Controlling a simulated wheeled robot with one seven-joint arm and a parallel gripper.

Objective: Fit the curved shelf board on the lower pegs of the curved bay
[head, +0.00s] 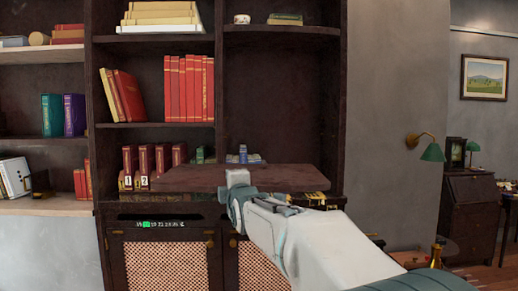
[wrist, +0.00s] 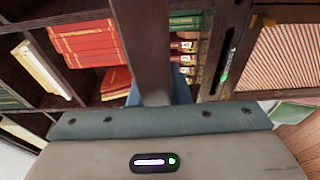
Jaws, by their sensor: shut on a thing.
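The shelf board (head: 200,178) is a dark brown plank, held roughly level in front of the bookcase at counter height in the head view. My gripper (head: 238,182) is shut on its near edge. In the wrist view the board (wrist: 143,45) runs away from my gripper (wrist: 155,97), edge-on and narrow. The tall empty bay (head: 275,95) at the right of the bookcase, below a fixed upper shelf (head: 282,30), looks like the curved bay. The board is in front of it and extends left past the divider. The lower pegs are too small or dark to make out.
Numbered volumes (head: 150,162) stand behind the board's left part. A small blue item (head: 243,154) stands in the bay behind the board. A green wall lamp (head: 432,150) is at the right.

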